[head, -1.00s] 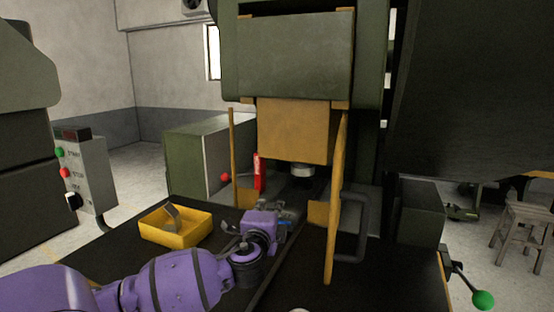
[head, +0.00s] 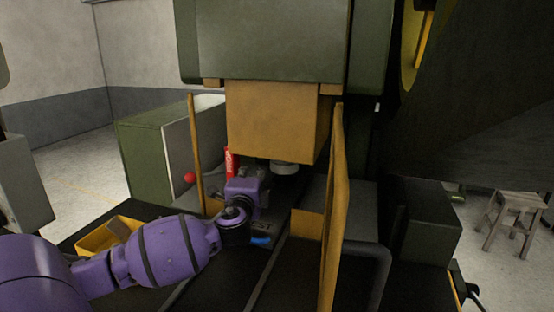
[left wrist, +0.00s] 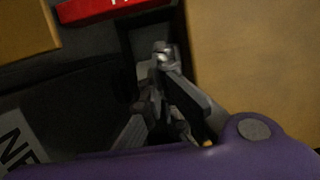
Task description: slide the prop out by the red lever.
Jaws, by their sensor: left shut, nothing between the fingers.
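A red upright piece with white lettering (head: 229,162), which looks like the red lever, stands behind the left post under the press. Its red edge crosses the top of the left wrist view (left wrist: 105,10). I cannot clearly make out the prop's body. My left gripper (left wrist: 160,58) is shut and empty. In the left wrist view its fingertips are below and right of the red piece, apart from it, over a dark gap beside an ochre block. In the head view the purple wrist (head: 243,190) partly hides the gripper. My right gripper is not in view.
The ochre press block (head: 275,120) hangs above, with ochre posts left (head: 196,150) and right (head: 333,210). A red ball knob (head: 189,178) is by the green cabinet (head: 145,160). A yellow tray (head: 95,240) lies front left. A stool (head: 515,215) stands far right.

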